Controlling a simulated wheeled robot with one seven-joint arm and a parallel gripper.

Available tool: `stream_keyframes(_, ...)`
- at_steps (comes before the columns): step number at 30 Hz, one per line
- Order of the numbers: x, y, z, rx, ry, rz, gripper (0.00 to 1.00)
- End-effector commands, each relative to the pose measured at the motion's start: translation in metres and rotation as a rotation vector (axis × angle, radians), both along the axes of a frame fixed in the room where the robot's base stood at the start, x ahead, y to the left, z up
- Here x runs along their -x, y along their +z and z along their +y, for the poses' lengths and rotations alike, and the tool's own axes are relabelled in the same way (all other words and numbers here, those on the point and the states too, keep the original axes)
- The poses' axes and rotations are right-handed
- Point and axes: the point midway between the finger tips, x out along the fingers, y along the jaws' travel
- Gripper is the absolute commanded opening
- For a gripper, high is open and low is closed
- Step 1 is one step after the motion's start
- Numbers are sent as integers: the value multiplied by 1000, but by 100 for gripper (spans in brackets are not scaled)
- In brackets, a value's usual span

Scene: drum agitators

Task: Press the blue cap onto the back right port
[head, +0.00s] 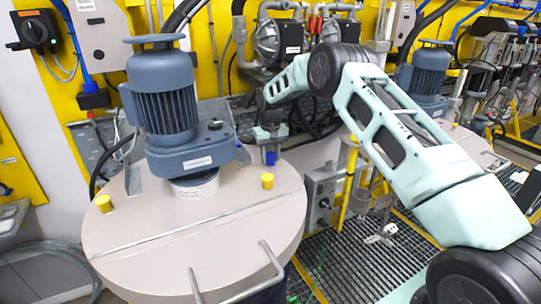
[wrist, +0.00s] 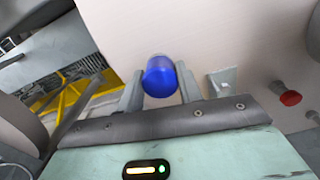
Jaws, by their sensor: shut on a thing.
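The blue cap (head: 271,157) is held between the fingertips of my gripper (head: 270,138), just beyond the back right part of the beige drum lid (head: 225,240) in the head view. In the wrist view the blue cap (wrist: 160,77) sits between both fingers, against a beige surface. I cannot tell whether it touches the lid. No open port shows clearly; the back right port is not visible.
A blue-grey motor (head: 167,95) stands on the lid, left of my gripper. A lid handle (head: 240,285) is at the front. In the wrist view a red cap (wrist: 290,98) and a small metal bracket (wrist: 223,81) are to the right. Pumps (head: 283,40) line the wall behind.

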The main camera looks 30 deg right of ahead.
Motion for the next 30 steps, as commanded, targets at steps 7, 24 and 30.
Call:
stream_keyframes(7, 0, -3, 0, 0, 0, 0, 14)
stream_keyframes(24, 1, -9, 0, -1, 0, 5, 14)
stream_keyframes(30, 1, -8, 0, 0, 0, 3, 61)
